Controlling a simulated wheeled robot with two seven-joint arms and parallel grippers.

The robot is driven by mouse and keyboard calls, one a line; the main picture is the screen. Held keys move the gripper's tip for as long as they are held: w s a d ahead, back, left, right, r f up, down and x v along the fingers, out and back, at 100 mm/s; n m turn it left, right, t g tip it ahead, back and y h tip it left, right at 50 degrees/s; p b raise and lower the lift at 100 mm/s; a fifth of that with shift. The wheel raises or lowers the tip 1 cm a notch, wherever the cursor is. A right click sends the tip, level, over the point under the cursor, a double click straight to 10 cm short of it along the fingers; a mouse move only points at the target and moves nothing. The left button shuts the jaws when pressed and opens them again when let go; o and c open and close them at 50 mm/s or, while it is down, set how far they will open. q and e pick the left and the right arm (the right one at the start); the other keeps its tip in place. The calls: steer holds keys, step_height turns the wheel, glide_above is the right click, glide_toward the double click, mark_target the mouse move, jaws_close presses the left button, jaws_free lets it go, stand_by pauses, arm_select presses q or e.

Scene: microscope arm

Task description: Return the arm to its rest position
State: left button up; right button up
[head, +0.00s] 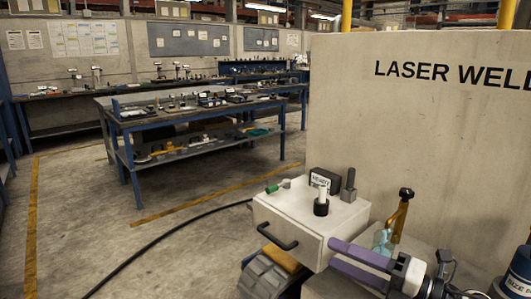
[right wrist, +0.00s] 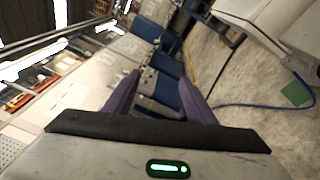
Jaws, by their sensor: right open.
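A brass-coloured upright piece with a black top (head: 398,215) stands behind my right gripper in the head view. It may be the microscope arm, but I cannot tell for sure. My right gripper (head: 335,254) comes in from the lower right with purple fingers apart and points left, in front of the white drawer box. In the right wrist view its two fingers (right wrist: 160,80) are spread with nothing held between them. That view does not clearly show the brass piece. The lower part of the brass piece is partly hidden. My left gripper is not in view.
The white drawer box (head: 290,222) bears a black labelled block (head: 322,180), a black-and-white cylinder (head: 321,205) and a green-handled tool (head: 272,188). A pale blue item (head: 382,240) is by the brass piece. A concrete panel (head: 430,130) rises behind. A dark blue container (head: 518,272) stands right.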

steer(key=s+f+m+t+h+p, duration=0.1)
steer(key=s+f+m+t+h, duration=0.1)
steer(key=s+f+m+h, duration=0.55)
steer(key=s+f+m+t+h, duration=0.2)
steer(key=f+m, duration=0.7)
steer(key=m, duration=0.5)
steer(key=s+f+m+g+h, duration=0.2)
steer(key=s+f+m+g, duration=0.4)
steer(key=s+f, duration=0.7)
steer(key=s+m+p, duration=0.1)
steer(key=s+m, duration=0.1)
steer(key=s, duration=0.2)
steer(key=shift+s+a+f+m+g, duration=0.3)
steer(key=shift+s+m, duration=0.05)
